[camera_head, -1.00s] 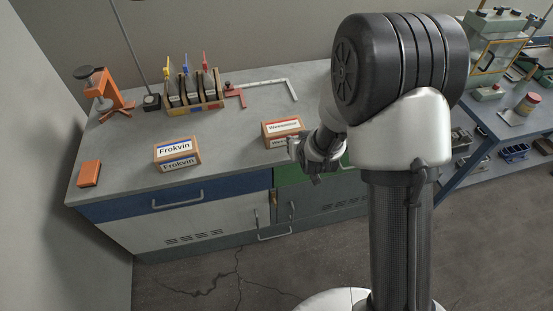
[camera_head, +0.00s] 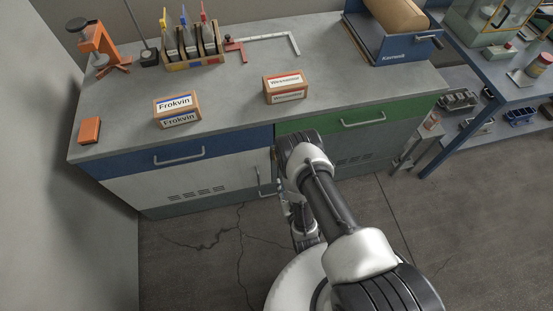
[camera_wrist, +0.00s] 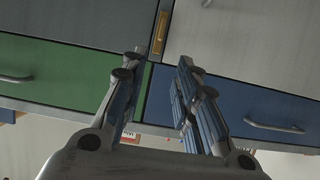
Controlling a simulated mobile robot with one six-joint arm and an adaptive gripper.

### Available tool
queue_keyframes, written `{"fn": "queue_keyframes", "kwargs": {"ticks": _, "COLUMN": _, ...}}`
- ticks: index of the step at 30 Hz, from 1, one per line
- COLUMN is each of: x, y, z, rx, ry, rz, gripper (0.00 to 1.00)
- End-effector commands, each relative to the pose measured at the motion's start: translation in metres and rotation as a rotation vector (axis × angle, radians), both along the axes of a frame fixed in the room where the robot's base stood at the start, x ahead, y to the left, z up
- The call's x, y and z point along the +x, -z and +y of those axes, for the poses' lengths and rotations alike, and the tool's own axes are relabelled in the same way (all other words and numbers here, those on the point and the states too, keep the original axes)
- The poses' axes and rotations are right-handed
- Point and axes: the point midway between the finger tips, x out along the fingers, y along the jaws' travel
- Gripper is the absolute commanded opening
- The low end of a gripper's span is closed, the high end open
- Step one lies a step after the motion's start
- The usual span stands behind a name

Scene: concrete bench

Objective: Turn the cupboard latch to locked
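The cupboard latch is a narrow brass-coloured plate (camera_wrist: 160,34) in the wrist view, at the top middle. It lies on the seam between the dark grey door (camera_wrist: 70,80) and the pale door (camera_wrist: 235,45). Whether it is locked or unlocked I cannot tell. My gripper (camera_wrist: 161,66) is open and empty, its two fingers apart below the latch in the picture, over the green and blue drawer fronts. No contact with the latch shows. In the head view my arm is low in front of the cupboard and hides the latch area.
The blue drawer (camera_head: 185,157) and green drawer (camera_head: 355,117) have bar handles. An upright door handle (camera_head: 262,182) is close to my arm. The Frokvin box (camera_head: 177,109) and another labelled box (camera_head: 286,87) stand on the bench top. The cracked floor in front is clear.

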Motion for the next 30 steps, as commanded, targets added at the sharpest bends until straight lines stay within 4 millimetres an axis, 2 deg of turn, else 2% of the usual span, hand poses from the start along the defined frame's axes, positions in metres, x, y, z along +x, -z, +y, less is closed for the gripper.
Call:
{"fn": "queue_keyframes", "kwargs": {"ticks": 5, "x": 0.023, "y": 0.01, "z": 0.007, "rx": 0.002, "ry": 0.0, "rz": -0.005, "gripper": 0.28}}
{"fn": "queue_keyframes", "kwargs": {"ticks": 21, "x": 0.125, "y": 0.055, "z": 0.035, "rx": 0.001, "ry": 0.001, "rz": -0.003, "gripper": 0.28}}
{"fn": "queue_keyframes", "kwargs": {"ticks": 30, "x": 0.151, "y": 0.065, "z": 0.043, "rx": 0.0, "ry": 0.0, "rz": 0.0, "gripper": 0.28}}
